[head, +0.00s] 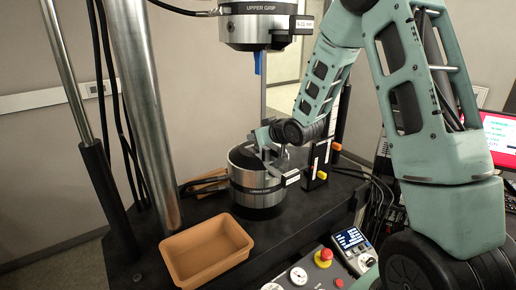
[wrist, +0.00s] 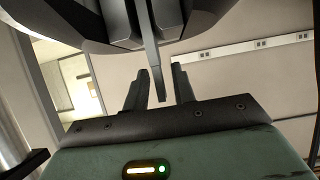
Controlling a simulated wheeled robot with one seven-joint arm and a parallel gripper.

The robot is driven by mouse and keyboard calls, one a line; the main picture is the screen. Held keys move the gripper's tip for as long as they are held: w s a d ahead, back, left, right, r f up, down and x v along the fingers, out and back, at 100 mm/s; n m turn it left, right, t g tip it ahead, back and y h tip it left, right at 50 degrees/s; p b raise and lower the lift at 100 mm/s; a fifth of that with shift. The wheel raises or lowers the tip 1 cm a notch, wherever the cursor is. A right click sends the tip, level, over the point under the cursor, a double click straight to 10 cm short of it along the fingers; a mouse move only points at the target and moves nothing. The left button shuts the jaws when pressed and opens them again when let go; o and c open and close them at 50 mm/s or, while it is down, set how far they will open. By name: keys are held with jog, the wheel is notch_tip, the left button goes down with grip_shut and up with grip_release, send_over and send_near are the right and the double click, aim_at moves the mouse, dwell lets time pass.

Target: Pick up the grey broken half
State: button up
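A thin grey piece (wrist: 151,50), tapering to its tip, extends from a dark metal grip at the top of the wrist view; I take it to be the grey broken half. Its tip lies between the two fingers of my gripper (wrist: 160,78). The fingers are apart, with visible gaps beside the piece. In the head view my gripper (head: 265,156) is at the top of the lower grip (head: 257,190), and I cannot make out the grey half clearly there. A blue piece (head: 258,63) hangs below the upper grip (head: 257,28).
An empty orange-brown tray (head: 187,243) stands left of the lower grip on the black machine bed. A thick steel column (head: 147,110) rises at left. A control panel with a red button (head: 323,256) is at the front, and a red monitor (head: 497,135) is at right.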

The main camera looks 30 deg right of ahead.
grip_shut()
